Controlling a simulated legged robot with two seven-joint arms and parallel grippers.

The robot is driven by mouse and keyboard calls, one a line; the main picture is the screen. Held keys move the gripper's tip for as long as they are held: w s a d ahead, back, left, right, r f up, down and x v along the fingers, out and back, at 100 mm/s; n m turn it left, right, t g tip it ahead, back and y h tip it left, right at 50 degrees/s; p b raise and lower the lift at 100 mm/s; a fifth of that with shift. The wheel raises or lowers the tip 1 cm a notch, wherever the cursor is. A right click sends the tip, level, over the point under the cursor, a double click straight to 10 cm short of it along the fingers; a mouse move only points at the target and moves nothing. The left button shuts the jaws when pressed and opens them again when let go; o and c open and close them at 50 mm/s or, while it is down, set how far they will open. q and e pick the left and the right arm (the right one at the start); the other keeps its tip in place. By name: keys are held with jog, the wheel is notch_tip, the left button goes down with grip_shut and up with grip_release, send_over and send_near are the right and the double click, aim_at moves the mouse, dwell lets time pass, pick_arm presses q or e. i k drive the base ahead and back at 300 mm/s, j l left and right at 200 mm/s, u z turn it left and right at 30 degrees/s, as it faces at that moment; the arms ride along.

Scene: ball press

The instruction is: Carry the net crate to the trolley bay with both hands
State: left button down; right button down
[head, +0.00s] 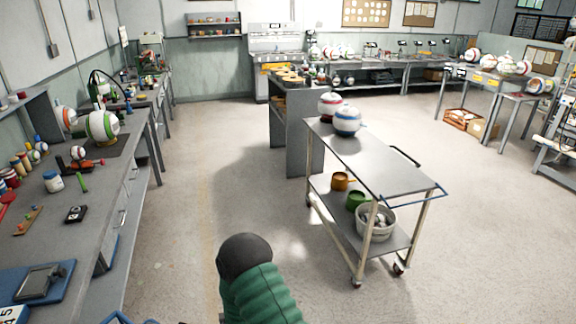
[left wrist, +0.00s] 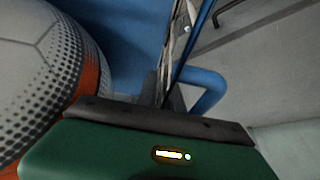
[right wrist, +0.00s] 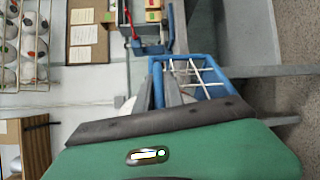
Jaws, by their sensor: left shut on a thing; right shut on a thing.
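The net crate shows only in part. In the right wrist view its blue frame with white netting (right wrist: 207,66) lies just beyond my right gripper (right wrist: 165,88), which is shut on it. In the left wrist view a blue bar (left wrist: 211,92) of the crate is beside my left gripper (left wrist: 166,88), which is shut on the crate. Neither gripper shows in the head view. The metal trolley (head: 390,168) stands right of centre in the head view, with a blue handle at its right end. I cannot tell a marked bay there.
Two striped balls (head: 347,120) sit on the trolley's far end; its near top is bare. Pots and a bucket (head: 376,222) stand on its lower shelf. A cluttered workbench (head: 120,170) runs along the left. Open floor (head: 205,160) lies between. A large ball (left wrist: 40,80) is beside my left gripper.

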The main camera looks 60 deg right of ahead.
aim_at(380, 164)
jog(key=z, duration=3.95)
jog(key=j+z, duration=0.45)
jog(key=j, duration=4.5)
jog(key=i+j, duration=0.15)
jog(key=j, duration=0.15)
jog(key=i+j, duration=0.2)
jog(key=j, duration=0.15)
jog(key=i+j, duration=0.15)
jog(key=j, duration=0.15)
jog(key=i+j, duration=0.2)
jog(key=i, duration=0.25)
jog(key=i+j, duration=0.2)
jog(key=i, duration=0.3)
